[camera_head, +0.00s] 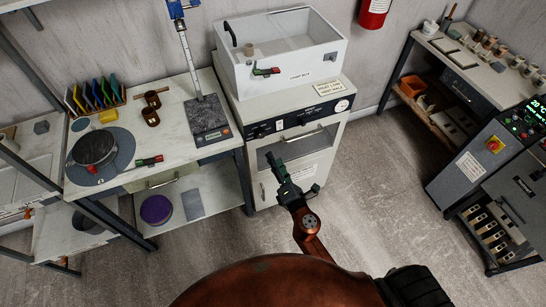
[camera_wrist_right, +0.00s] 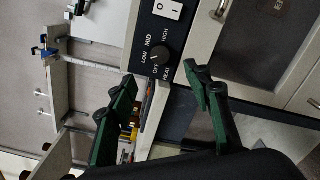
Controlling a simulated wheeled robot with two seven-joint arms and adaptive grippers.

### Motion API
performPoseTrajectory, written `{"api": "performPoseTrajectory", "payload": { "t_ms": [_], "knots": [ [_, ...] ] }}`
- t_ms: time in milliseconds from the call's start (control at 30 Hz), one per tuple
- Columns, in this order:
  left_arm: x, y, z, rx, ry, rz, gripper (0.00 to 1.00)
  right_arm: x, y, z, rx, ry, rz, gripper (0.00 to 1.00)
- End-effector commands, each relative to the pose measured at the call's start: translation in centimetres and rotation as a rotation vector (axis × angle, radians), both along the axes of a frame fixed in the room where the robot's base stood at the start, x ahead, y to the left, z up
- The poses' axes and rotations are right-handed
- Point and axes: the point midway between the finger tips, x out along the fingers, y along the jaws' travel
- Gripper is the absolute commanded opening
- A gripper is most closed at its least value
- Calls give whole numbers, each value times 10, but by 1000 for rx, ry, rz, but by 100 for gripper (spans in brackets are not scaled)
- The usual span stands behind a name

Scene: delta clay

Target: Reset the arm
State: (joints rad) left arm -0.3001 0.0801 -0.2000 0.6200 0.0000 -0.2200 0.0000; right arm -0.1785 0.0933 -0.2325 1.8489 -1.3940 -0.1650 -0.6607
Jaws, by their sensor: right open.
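My right gripper (camera_head: 288,174) has dark green fingers on a copper-coloured arm. In the head view it is in front of the white cabinet (camera_head: 262,188) under the sink. In the right wrist view the two fingers of my right gripper (camera_wrist_right: 164,78) stand well apart, with nothing held between them. Behind the gap is the cabinet's dark control panel with a heat knob (camera_wrist_right: 159,56) and a white switch (camera_wrist_right: 168,9). My left gripper is not in view.
A worktable (camera_head: 166,111) with a turntable (camera_head: 119,148) and scale (camera_head: 207,117) stands left. A white sink (camera_head: 318,68) tops the cabinet. At right are a shelf (camera_head: 470,68) and a grey control cabinet (camera_head: 465,166). The floor (camera_head: 375,190) between is clear.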

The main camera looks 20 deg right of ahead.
Motion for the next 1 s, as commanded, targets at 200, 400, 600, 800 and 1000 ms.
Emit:
{"api": "performPoseTrajectory", "payload": {
  "t_ms": [200,400,600,800,1000],
  "knots": [
    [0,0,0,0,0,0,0,0,0,0,0,0,0,46],
    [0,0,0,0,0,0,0,0,0,0,0,0,0,46],
    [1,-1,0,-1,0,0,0,0,-3,-17,30,31,-4,46],
    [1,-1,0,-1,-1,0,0,-9,-22,-125,239,227,-48,46],
    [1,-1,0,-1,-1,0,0,-52,-49,-263,525,468,-170,46]
  ]
}}
